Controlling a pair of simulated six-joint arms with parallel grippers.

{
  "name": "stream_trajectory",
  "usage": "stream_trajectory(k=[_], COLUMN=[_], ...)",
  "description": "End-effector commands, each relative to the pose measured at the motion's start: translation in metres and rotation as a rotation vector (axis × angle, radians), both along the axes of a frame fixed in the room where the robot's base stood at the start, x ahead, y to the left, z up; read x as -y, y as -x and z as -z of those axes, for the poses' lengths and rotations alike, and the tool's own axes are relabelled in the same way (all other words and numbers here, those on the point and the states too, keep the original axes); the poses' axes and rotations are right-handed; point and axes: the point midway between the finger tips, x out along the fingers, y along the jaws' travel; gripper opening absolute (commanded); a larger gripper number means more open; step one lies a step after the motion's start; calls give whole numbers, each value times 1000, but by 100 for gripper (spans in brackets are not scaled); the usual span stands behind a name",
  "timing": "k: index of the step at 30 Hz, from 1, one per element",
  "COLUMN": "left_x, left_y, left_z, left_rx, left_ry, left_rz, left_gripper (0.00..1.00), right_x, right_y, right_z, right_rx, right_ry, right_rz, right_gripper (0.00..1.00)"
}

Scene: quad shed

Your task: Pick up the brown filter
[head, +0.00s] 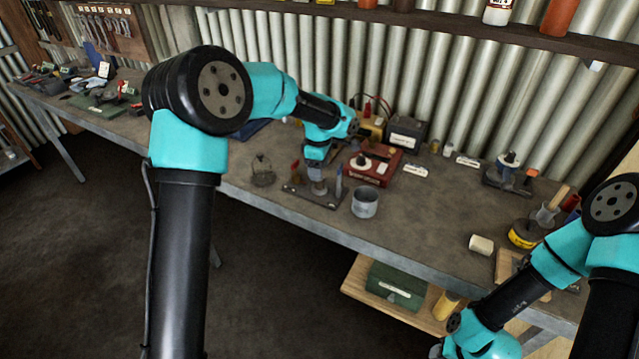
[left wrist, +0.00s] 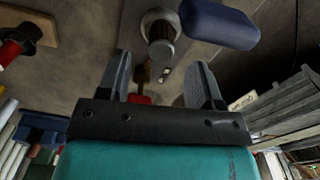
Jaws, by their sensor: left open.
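I cannot pick out the brown filter with certainty. A pale tan cylinder (head: 481,244) lies near the right front of the bench, and a yellow-brown cylinder (head: 446,304) stands on the lower shelf. My left gripper (head: 316,180) is low over the bench's front, left of a grey metal cup (head: 365,203); its fingers are hard to make out there. In the left wrist view my left gripper (left wrist: 163,72) is open. A grey metal cylinder (left wrist: 161,28) shows beyond its fingertips, with a small brown piece and a red one between the fingers. My right gripper is not in view.
A red box (head: 375,166) stands behind the left gripper, and a wire-like item (head: 263,170) to its left. A yellow and black tin (head: 523,234) is at the right. A green box (head: 395,286) sits on the lower shelf. The bench right of the cup is mostly clear.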

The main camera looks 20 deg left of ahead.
Motion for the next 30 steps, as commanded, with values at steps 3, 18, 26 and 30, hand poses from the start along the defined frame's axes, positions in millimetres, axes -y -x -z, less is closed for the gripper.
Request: stream_trajectory(k=[3, 18, 26, 30], left_x=[1, 1, 1, 1], left_y=[2, 1, 1, 1], left_z=[19, 36, 36, 36], left_rx=[-4, -1, -1, -1], left_ry=[-2, 0, 0, -1], left_rz=[1, 1, 1, 1], left_gripper=[59, 59, 52, 38], right_x=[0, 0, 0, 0], right_y=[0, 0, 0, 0], right_z=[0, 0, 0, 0], right_rx=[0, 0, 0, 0], right_ry=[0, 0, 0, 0], right_rz=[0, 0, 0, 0], right_gripper=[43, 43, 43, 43])
